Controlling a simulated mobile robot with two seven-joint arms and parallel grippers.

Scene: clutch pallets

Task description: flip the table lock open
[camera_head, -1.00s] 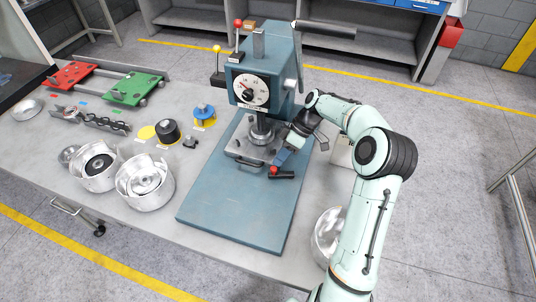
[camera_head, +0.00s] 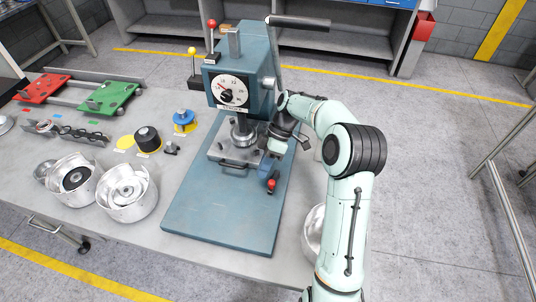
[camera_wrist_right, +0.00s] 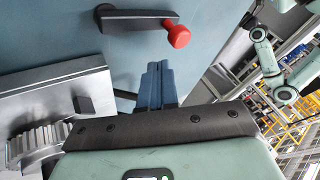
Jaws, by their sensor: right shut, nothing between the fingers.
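The table lock is a short black lever with a red knob (camera_head: 271,184), on the right side of the blue press base. The knob end points toward the front of the base. In the right wrist view the black lever (camera_wrist_right: 140,20) lies crosswise, with its red knob (camera_wrist_right: 178,36) at the right end. My right gripper (camera_head: 268,165) is just behind the lever, beside the press table. In the right wrist view its blue fingers (camera_wrist_right: 158,78) are together, empty, and appear apart from the knob. My left gripper is out of view.
The blue press (camera_head: 243,80) with its dial stands behind the lock. The grey press table (camera_head: 235,157) is just left of my gripper. Metal housings (camera_head: 127,195) and small parts sit on the left of the bench. The front of the blue base (camera_head: 220,220) is clear.

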